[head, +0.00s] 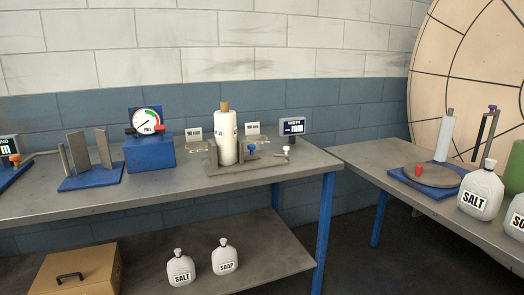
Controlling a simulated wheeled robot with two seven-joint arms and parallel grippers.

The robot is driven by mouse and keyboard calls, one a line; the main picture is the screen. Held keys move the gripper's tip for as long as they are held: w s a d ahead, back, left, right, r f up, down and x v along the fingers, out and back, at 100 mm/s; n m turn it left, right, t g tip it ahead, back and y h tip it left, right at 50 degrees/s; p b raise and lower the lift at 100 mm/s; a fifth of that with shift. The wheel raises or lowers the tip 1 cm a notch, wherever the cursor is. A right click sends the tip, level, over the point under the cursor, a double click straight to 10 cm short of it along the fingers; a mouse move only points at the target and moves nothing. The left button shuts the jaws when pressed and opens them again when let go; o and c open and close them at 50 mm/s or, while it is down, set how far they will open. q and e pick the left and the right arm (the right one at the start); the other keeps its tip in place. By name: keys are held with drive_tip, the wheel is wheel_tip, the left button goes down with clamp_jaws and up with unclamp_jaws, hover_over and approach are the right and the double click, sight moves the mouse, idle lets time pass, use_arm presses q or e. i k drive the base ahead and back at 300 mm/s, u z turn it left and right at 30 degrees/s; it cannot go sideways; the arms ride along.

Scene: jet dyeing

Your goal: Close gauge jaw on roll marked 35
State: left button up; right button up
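A white roll (227,140) with a brown top stands upright on a grey gauge fixture (226,170) on the left table. Dark print on the roll is partly readable, and I cannot confirm it says 35. A grey upright block (212,154) stands close to the roll's left side. A blue part (250,149) sits to its right, with a white knob (286,149) at the fixture's right end. I cannot tell whether either side touches the roll. A small display (292,127) behind reads "WIDTH" and dashes, with mm. Neither gripper is in view.
Left of the gauge are a blue box with a pull dial (146,122) and a blue base with grey plates (90,182). Label cards (194,134) stand behind. A floor gap separates the tables.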

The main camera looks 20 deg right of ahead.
sight(241, 156)
drive_tip(key=z, duration=0.75)
drive_tip(key=i, duration=1.45)
drive_tip(key=u, duration=0.45)
